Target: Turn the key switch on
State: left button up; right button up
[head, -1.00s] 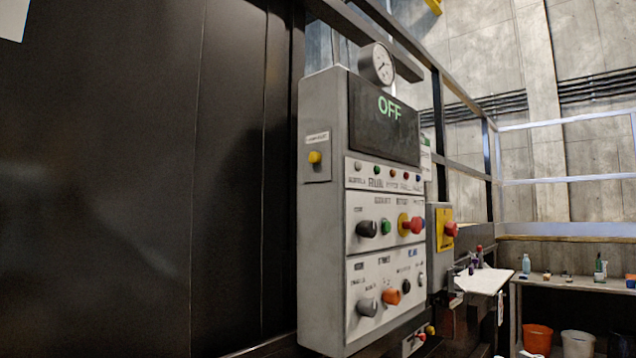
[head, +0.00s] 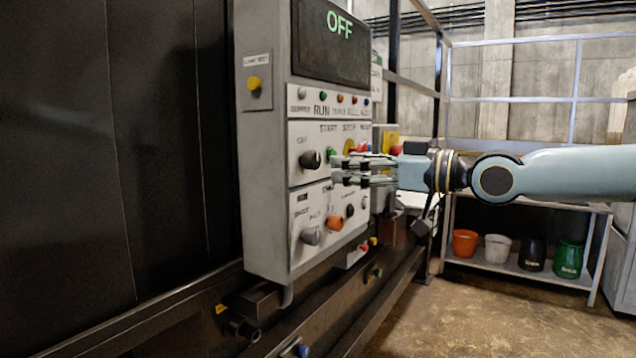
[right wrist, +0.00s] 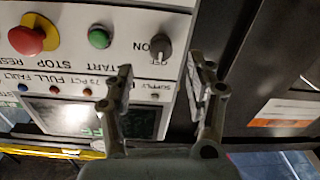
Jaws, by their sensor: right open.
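The key switch (head: 310,160) is a dark round knob at the left of the panel's middle row in the head view. In the right wrist view the key switch (right wrist: 161,47) shows upside down, with ON and OFF marks beside it and its grip bar in line with the OFF side. My right gripper (head: 338,170) is open, just to the right of the knob in the head view. In the right wrist view the fingers of my right gripper (right wrist: 160,70) are spread, with the knob beyond and between their tips, apparently untouched. My left gripper is not in view.
The panel's display (head: 332,40) reads OFF. A green button (head: 331,154) and a red emergency stop (right wrist: 27,40) share the key switch's row. An orange knob (head: 335,223) and a grey knob (head: 310,236) sit below. Open floor lies at the right.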

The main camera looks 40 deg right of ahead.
aim_at(318, 161)
jog(key=b+x, duration=0.2)
jog(key=b, duration=0.1)
jog(key=shift+w+d+f, duration=0.1)
jog(key=shift+w, duration=0.4)
jog(key=shift+w+a+r+b, duration=0.25)
jog(key=shift+w+a+b, duration=0.2)
jog(key=shift+w+a, duration=0.3)
jog(key=shift+w, duration=0.35)
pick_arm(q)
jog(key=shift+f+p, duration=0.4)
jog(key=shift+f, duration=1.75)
pick_arm(e)
jog(key=shift+x, duration=0.8)
jog(key=shift+f, duration=0.1)
grip_shut()
